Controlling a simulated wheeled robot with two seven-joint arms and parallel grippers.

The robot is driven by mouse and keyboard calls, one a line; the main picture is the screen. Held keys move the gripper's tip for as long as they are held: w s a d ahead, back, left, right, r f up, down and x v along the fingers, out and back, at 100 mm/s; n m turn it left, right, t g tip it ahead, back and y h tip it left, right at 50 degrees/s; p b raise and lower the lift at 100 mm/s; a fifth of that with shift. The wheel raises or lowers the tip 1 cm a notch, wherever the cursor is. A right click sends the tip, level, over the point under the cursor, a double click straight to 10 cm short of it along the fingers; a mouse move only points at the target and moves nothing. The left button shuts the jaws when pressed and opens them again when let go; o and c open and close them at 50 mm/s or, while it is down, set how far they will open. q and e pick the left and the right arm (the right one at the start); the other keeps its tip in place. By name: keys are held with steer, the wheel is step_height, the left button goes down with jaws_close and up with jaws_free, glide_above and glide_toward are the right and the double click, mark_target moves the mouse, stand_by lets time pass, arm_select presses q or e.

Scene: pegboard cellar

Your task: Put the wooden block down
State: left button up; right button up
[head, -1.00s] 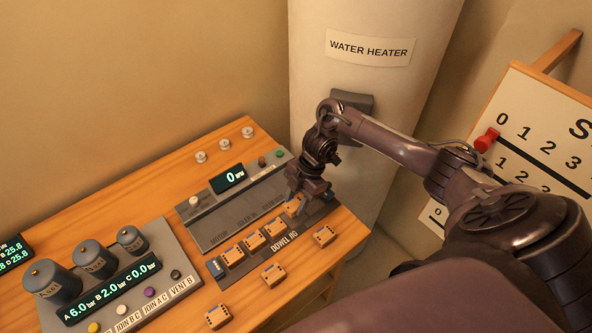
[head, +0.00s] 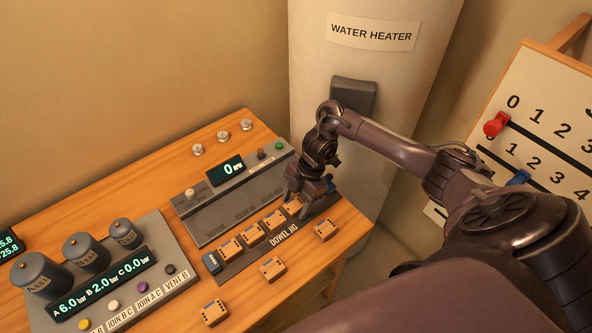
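My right gripper (head: 300,196) points down at the upper right end of the dowel jig (head: 236,272). Its fingers are around a wooden block (head: 293,207), which is partly hidden by them. The block is in line with three other wooden blocks in the jig (head: 274,220), (head: 252,234), (head: 230,250) and looks level with them. Whether it fully touches the jig is hard to see. My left gripper is not in view.
Loose blocks lie on the table (head: 325,229), (head: 272,268), (head: 213,313). A grey console with a 0 RPM display (head: 227,171) stands behind the jig. A gauge panel (head: 170,225) is to the left. The water heater (head: 385,80) stands behind the table.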

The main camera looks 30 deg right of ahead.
steer(key=shift+r, duration=0.1)
steer(key=shift+d+r+p, duration=0.15)
steer(key=shift+r+p, duration=0.35)
steer(key=shift+r, duration=0.05)
steer(key=p+v, duration=0.7)
steer(key=v, duration=0.4)
steer(key=shift+p, duration=0.4)
steer(key=shift+s, duration=0.1)
